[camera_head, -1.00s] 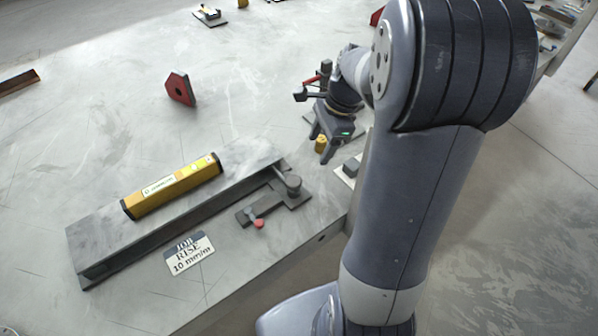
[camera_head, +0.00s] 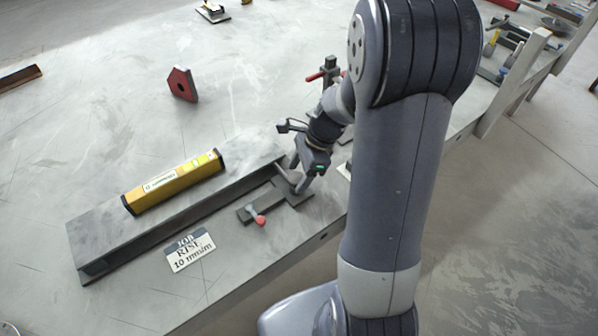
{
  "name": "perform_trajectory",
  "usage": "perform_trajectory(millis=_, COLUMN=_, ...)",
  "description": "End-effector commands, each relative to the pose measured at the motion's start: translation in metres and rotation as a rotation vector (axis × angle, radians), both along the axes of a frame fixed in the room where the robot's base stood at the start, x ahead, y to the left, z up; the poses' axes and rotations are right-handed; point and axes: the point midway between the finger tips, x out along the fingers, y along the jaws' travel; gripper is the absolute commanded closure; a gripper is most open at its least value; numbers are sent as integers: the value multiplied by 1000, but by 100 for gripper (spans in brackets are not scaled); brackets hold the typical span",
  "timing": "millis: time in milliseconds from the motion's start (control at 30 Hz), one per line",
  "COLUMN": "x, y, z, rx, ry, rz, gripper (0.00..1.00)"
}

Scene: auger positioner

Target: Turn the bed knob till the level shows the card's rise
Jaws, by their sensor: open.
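The bed (camera_head: 98,232) is a long grey steel bar lying slantwise on the table. A yellow level (camera_head: 172,183) rests on top of it; its reading is too small to make out. The card (camera_head: 188,250) in front of the bed reads "JOB RISE 10 mm/m". The grey bed knob (camera_head: 291,178) is at the bed's right end, partly hidden by my gripper. My gripper (camera_head: 294,181) is open and reaches down at the knob, with a finger seen on either side of it. I cannot tell whether the fingers touch it.
A dark lever with a red ball end (camera_head: 260,220) sits just left of the knob, close to my gripper. A stand with a red handle (camera_head: 327,72) is behind my wrist. A red angled block (camera_head: 182,84) lies farther back. The table's middle is clear.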

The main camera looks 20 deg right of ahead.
Motion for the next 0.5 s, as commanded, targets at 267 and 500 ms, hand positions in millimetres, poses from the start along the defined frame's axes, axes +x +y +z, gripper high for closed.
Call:
perform_trajectory(millis=267, x=0, y=0, z=-1, rx=0, ry=0, rz=0, gripper=41)
perform_trajectory(millis=500, x=0, y=0, z=-1, rx=0, ry=0, rz=0, gripper=60)
